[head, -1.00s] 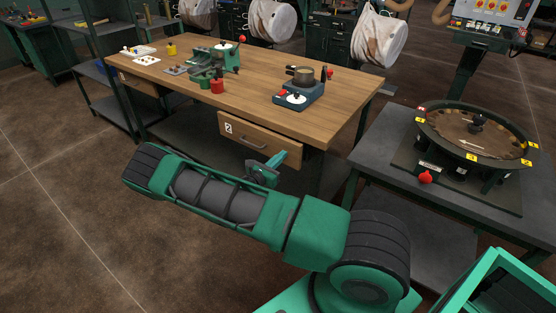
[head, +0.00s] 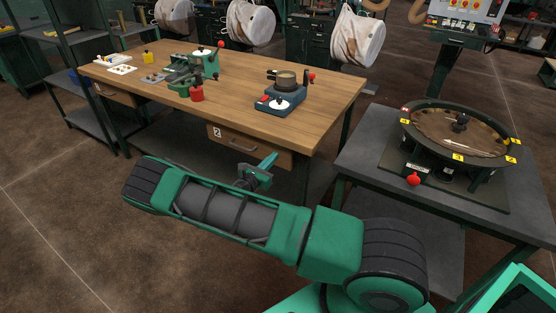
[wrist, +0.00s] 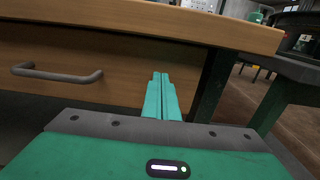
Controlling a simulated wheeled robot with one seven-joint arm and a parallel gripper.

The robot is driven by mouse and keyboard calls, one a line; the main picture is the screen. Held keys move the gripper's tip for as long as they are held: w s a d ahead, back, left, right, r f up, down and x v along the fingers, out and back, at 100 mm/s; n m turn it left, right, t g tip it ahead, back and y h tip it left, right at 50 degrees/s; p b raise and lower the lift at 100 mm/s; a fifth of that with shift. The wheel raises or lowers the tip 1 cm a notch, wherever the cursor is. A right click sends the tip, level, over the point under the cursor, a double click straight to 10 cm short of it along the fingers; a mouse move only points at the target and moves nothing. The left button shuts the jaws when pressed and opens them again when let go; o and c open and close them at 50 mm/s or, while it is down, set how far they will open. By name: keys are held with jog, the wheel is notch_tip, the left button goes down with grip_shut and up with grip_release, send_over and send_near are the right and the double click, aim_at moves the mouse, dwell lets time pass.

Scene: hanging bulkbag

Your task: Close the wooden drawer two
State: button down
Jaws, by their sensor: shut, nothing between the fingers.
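Drawer two (head: 226,140) is the wooden drawer marked "2" under the front edge of the workbench, with a dark bar handle (head: 242,147). Its front sits close beneath the tabletop and looks flush or nearly so; any small gap is hard to tell. In the wrist view the drawer front (wrist: 60,88) fills the left and middle, with the handle (wrist: 58,75) at left. My gripper (head: 274,157) is shut and empty, in front of the drawer's right part, right of the handle. In the wrist view its fingertips (wrist: 160,76) point at the drawer front; contact cannot be told.
The wooden workbench (head: 320,110) carries a pot on a blue-grey burner (head: 280,100) and a green vise-like tool (head: 185,73). Another drawer (head: 115,95) is at the bench's left. A grey table (head: 370,150) with a round turntable (head: 460,130) stands at right. Floor at left is clear.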

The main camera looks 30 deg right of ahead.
jog(key=shift+w+d+r, duration=0.2)
jog(key=shift+d, duration=0.2)
jog(key=shift+a, duration=0.1)
jog(key=v, duration=1.4)
jog(key=shift+a+f, duration=0.2)
jog(key=shift+a, duration=0.1)
jog(key=s+d+r+m+g+y, duration=0.7)
jog(key=s+d+r+m+g, duration=0.4)
jog(key=s+d+r+m, duration=0.55)
jog(key=s+a+r+m+y, duration=0.2)
jog(key=s+r+m+y, duration=0.1)
jog(key=s, duration=0.4)
jog(key=s+a+r+m+t+y, duration=0.1)
jog(key=s+a+r+m+y, duration=0.1)
jog(key=s+m, duration=0.4)
jog(key=s+a+r+m+t+y, duration=0.1)
jog(key=s+r+m+y, duration=0.3)
jog(key=s, duration=0.5)
notch_tip(320, 180, up, 2)
jog(key=shift+a+r, duration=0.15)
jog(key=shift+a, duration=0.65)
